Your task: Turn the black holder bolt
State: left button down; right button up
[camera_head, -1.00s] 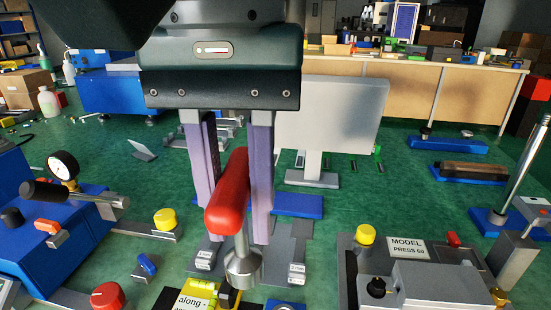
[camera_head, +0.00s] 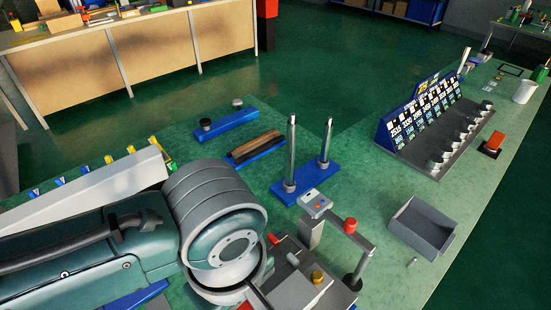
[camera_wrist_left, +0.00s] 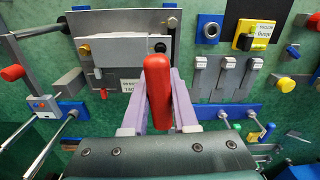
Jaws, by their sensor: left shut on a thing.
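My left gripper (camera_wrist_left: 158,105) shows in the left wrist view. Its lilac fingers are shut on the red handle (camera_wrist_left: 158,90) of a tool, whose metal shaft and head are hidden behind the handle. A yellow and black block (camera_wrist_left: 250,37) lies at the upper right. I cannot tell which black part is the holder bolt. In the head view my left arm covers the lower left; its fingers are hidden. My right gripper is not in view.
In the head view a blue numbered rack (camera_head: 415,112) with several silver pieces stands at the upper right of the green bench. A grey open bin (camera_head: 422,228) lies in front. Two upright rods (camera_head: 290,152) rise from a blue base.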

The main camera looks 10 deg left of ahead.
pick_arm(q)
jog(key=shift+s, duration=0.1)
jog(key=shift+f, duration=0.1)
dwell(0.4)
jog(key=shift+f+b, duration=1.2)
jog(key=shift+f, duration=0.45)
jog(key=shift+f+b, duration=0.4)
jog(key=shift+f, duration=0.25)
jog(key=shift+f+b, duration=0.9)
jog(key=shift+f, duration=0.25)
